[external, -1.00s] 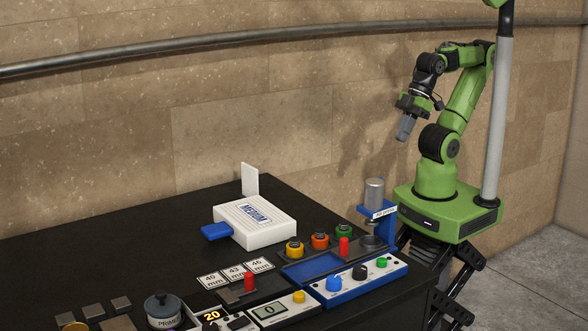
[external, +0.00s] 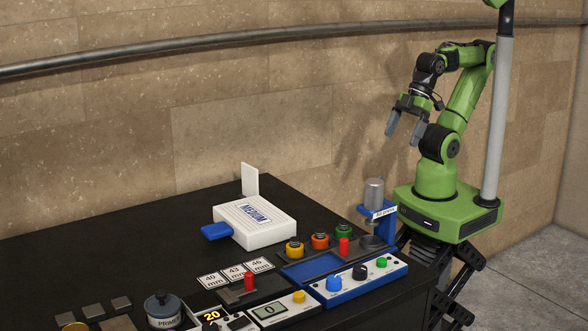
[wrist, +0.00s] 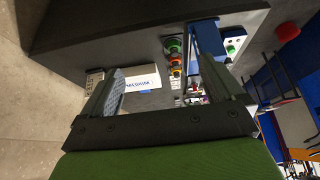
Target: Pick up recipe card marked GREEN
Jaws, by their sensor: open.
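No card that I can read as GREEN shows. A blank white card (external: 250,179) stands upright at the back of a white box (external: 268,238) labelled MEDIUM with a blue tab; I cannot read any mark on it. Three small white cards (external: 235,272) reading 40, 43 and 46 mm lie flat on the table. My gripper (external: 404,130) is open and empty, raised near the wall, well to the right of the table's objects. In the wrist view my gripper (wrist: 163,82) has its two fingers apart, with the MEDIUM box (wrist: 143,78) far beyond them.
Yellow, orange and green-topped jars (external: 320,241) stand behind a blue panel with knobs (external: 358,276). A blue press-like stand (external: 376,210) is at the table's right edge. A PRIMER pot (external: 163,309) and metal blocks are at front left. The back left tabletop (external: 120,250) is clear.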

